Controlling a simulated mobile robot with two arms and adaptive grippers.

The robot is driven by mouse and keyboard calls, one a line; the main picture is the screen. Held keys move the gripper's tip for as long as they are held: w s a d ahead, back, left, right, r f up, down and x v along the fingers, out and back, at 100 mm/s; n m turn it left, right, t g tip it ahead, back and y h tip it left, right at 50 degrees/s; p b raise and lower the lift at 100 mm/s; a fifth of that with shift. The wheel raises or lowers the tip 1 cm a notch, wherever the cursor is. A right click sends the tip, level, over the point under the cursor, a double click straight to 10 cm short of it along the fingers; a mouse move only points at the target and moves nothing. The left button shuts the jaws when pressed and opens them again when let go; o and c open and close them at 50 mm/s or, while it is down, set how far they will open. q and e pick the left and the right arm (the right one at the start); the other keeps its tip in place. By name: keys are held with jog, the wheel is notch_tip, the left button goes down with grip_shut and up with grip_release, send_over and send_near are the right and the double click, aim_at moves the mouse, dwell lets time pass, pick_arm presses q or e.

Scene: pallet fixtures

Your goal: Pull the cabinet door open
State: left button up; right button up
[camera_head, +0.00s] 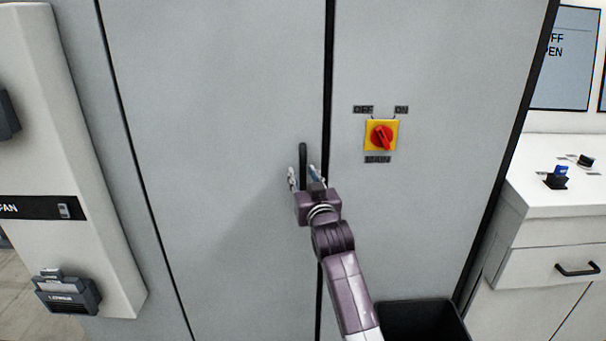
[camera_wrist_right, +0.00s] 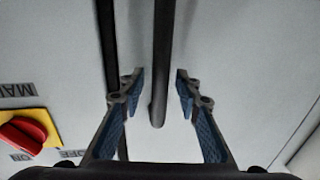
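The cabinet door (camera_head: 215,110) is a tall light grey panel, closed, with a dark gap along its right edge. Its handle (camera_head: 303,156) is a black vertical bar near that edge. My right gripper (camera_head: 304,177) is open at the handle's lower end, one finger on each side. In the right wrist view the handle (camera_wrist_right: 163,60) runs between the two blue-padded fingers (camera_wrist_right: 158,88), with a visible gap on both sides. The gripper hides part of the handle's lower end in the head view. My left gripper is not in view.
A red rotary switch (camera_head: 381,137) on a yellow plate sits on the panel right of the gap. A dark open bin (camera_head: 424,318) stands below it. A white console (camera_head: 555,225) is at the right, and a white housing (camera_head: 65,140) at the left.

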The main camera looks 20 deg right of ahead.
jog(key=shift+w, duration=0.1)
jog(key=shift+c, duration=0.3)
grip_shut()
jog(key=shift+f, duration=0.1)
